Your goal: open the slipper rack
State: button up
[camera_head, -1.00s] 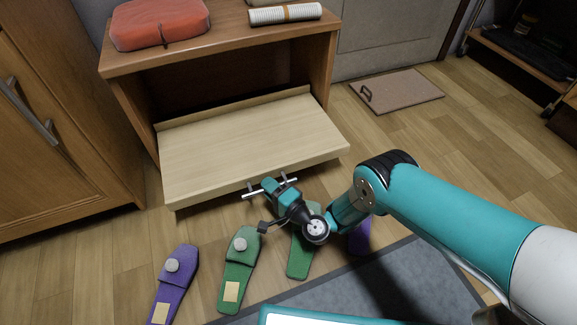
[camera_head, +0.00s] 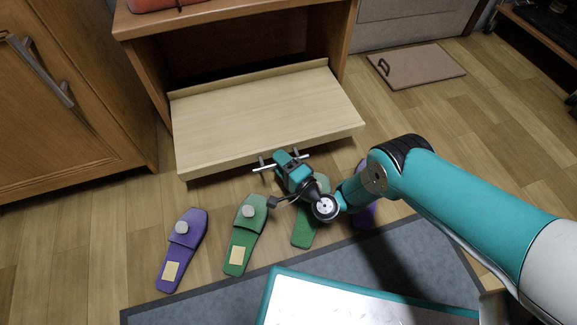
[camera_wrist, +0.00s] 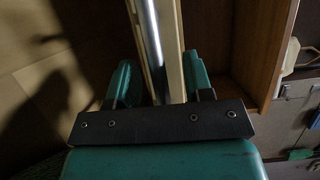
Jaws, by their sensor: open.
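The slipper rack (camera_head: 235,58) is a brown wooden cabinet with a pale wooden pull-out shelf (camera_head: 260,115) that juts out of its open front. The shelf is bare on top. A thin metal bar handle (camera_head: 264,168) runs along its front edge. My gripper (camera_head: 281,162) is at this handle, right of the shelf front's middle. In the wrist view the metal bar (camera_wrist: 151,40) passes between my two spread fingers (camera_wrist: 160,82), alongside the pale board edge (camera_wrist: 174,45). The jaws are open around the bar; contact cannot be told.
Purple slippers (camera_head: 182,250) and green slippers (camera_head: 245,235) lie on the floor in front of the shelf, partly under my arm at right. A grey mat (camera_head: 225,300) lies nearer. A wooden cabinet (camera_head: 75,110) stands left. A brown mat (camera_head: 420,72) lies back right.

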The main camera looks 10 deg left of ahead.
jog(key=p+v, duration=1.5)
jog(key=v, duration=0.2)
jog(key=shift+s, duration=0.15)
jog(key=shift+d, duration=0.1)
